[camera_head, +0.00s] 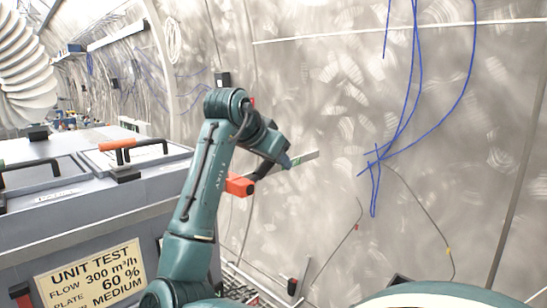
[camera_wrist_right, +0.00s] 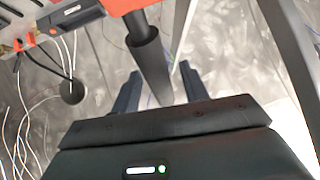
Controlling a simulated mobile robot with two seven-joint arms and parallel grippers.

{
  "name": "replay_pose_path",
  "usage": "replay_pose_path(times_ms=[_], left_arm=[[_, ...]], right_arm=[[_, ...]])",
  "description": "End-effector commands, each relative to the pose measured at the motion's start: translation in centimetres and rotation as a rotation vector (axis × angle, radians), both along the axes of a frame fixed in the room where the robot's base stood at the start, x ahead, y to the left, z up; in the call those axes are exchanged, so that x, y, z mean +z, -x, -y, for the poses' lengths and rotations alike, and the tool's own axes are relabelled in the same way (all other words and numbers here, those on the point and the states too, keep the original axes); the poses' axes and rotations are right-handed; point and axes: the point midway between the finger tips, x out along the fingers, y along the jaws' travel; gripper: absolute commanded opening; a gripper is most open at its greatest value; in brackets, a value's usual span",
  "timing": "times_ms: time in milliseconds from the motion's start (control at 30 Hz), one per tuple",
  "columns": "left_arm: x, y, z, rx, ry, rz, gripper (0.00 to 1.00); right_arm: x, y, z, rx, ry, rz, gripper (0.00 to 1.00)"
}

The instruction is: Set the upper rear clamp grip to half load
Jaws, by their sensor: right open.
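In the right wrist view, my right gripper (camera_wrist_right: 160,69) is open, its two dark fingers pointing up the picture. A black tube-like grip (camera_wrist_right: 148,50) under an orange part (camera_wrist_right: 125,6) shows between the fingers; I cannot tell whether it touches them or which clamp it belongs to. In the head view, a teal arm rises from the lower left, and its end (camera_head: 280,158) is in front of the wall. The finger state there is too small to read. An orange block (camera_head: 240,184) with a black bar shows just below this end. My right gripper cannot be made out in the head view.
A grey test unit (camera_head: 130,190) with black and orange handles (camera_head: 117,144) stands at the left. Blue cables (camera_head: 400,130) hang on the scuffed curved wall (camera_head: 330,90). In the wrist view, white cables and a black ball (camera_wrist_right: 72,91) lie left of the fingers.

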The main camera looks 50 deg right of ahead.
Motion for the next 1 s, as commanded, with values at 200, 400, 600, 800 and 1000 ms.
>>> replay_pose_path(times_ms=[200, 400, 600, 800, 1000], left_arm=[[-0.1, 0.0, 0.0, 0.0, 0.0, 0.0, 0.36], [-0.5, 0.0, 0.0, 0.001, 0.002, 0.002, 0.36], [-0.6, -0.2, 0.1, 0.005, 0.01, 0.012, 0.36], [-0.6, -0.2, 0.2, 0.01, 0.018, 0.018, 0.36], [-0.8, 0.1, 0.2, 0.011, 0.019, 0.012, 0.36]], right_arm=[[0.1, 0.0, -0.2, 0.0, -0.001, 0.0, 0.44], [1.6, 0.2, -2.3, 0.002, -0.001, 0.004, 0.44], [4.6, 0.7, -5.8, 0.003, 0.001, 0.004, 0.44], [7.0, 1.1, -8.7, 0.002, 0.0, 0.003, 0.44], [8.1, 1.3, -10.0, 0.0, 0.0, 0.0, 0.44]])
